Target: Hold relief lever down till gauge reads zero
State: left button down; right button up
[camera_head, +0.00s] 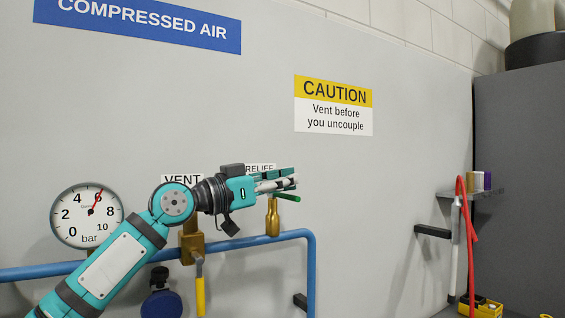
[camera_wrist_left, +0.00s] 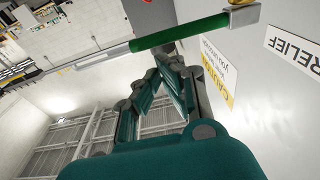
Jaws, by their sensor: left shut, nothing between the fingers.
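The round white gauge (camera_head: 75,222), marked in bar, has its red needle pointing up and slightly right, near where 6 would be. The green relief lever (camera_head: 288,197) sticks out to the right from the top of the brass relief valve (camera_head: 272,219). In the left wrist view the lever (camera_wrist_left: 180,33) runs across the top, beyond my fingertips. My left gripper (camera_head: 291,179) is shut and empty, just above the lever in the head view. I cannot tell whether it touches. My left arm covers part of the RELIEF label (camera_head: 261,169). My right gripper is out of view.
A brass vent valve (camera_head: 190,246) with a yellow handle (camera_head: 200,290) is behind my left wrist. A blue pipe (camera_head: 250,238) runs along the wall. At right, a red hose (camera_head: 467,240) hangs by a small shelf (camera_head: 470,193). The wall between is mostly clear.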

aim_at(287, 197)
pick_arm(q)
jog(key=shift+d+f, duration=0.15)
jog(key=shift+f, duration=0.1)
jog(key=f+m, duration=0.1)
jog(key=m, duration=0.1)
jog(key=f+m, duration=0.1)
jog(key=shift+s+f+g, duration=0.3)
jog(key=shift+f, duration=0.05)
jog(key=shift+f+m, duration=0.8)
jog(key=shift+m, duration=0.1)
dwell(3.4)
jog(key=s+a+r+b, duration=0.2)
jog(key=s+a, duration=0.3)
jog(key=a, duration=0.2)
jog(key=shift+s+r, duration=0.25)
jog(key=shift+s, duration=0.15)
